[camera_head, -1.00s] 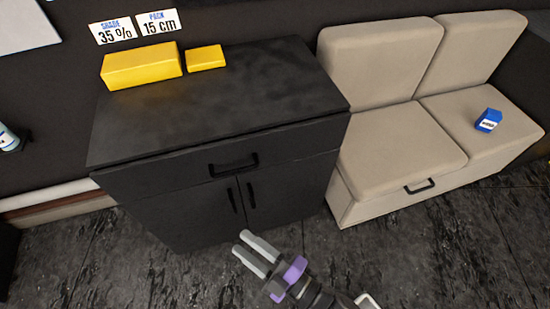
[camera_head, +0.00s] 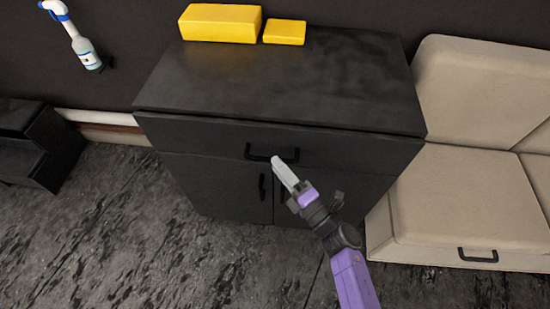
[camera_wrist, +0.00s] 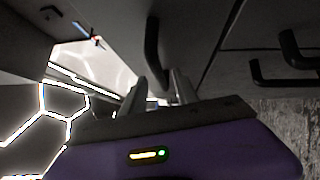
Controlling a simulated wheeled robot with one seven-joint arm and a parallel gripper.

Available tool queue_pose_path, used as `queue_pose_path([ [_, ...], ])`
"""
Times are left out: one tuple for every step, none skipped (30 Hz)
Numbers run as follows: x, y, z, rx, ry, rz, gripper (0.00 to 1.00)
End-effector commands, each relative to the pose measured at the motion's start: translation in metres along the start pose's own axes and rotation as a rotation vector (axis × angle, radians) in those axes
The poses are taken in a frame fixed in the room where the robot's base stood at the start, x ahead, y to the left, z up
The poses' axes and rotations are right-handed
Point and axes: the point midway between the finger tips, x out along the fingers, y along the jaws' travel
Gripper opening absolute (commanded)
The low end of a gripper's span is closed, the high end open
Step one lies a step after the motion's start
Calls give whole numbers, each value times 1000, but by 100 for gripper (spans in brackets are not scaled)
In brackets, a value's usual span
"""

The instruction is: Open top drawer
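The top drawer (camera_head: 215,138) is the wide upper front of the black cabinet and looks closed. Its black bar handle (camera_head: 272,155) is at the middle of the drawer front. My gripper (camera_head: 278,165) is at the right half of this handle, its fingertips overlapping it in the head view. In the wrist view the handle (camera_wrist: 152,50) stands just ahead of my gripper (camera_wrist: 160,82), in line with the gap between the fingers. The two fingers are apart, so it is open. Whether they touch the bar I cannot tell.
Two cabinet doors with upright handles (camera_head: 262,187) lie below the drawer. Yellow blocks (camera_head: 221,22) sit on the cabinet top. A beige sofa (camera_head: 445,195) stands close on the right. Floor in front is free.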

Motion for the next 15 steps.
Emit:
queue_pose_path([
  [9, 0, -2, 0, 4, 1, 36],
  [13, 0, -1, 1, 4, 1, 36],
  [18, -1, -1, 0, 3, 0, 36],
  [22, -1, -1, 0, 2, 0, 36],
  [25, 0, -1, 0, 2, 1, 36],
  [29, 0, -1, 1, 2, 2, 36],
  [31, 0, -1, 1, 2, 1, 36],
  [33, -1, -1, 1, 1, 0, 36],
  [35, -1, -1, 2, 0, -1, 36],
  [36, -1, -1, 2, 0, -1, 36],
  [36, 0, 0, 2, -1, -1, 36],
  [37, 0, 0, 2, -1, 0, 36],
  [37, 0, 0, 2, -1, 0, 36],
  [37, 0, 0, 2, -1, 0, 36],
  [37, 0, 0, 2, -1, 0, 36],
])
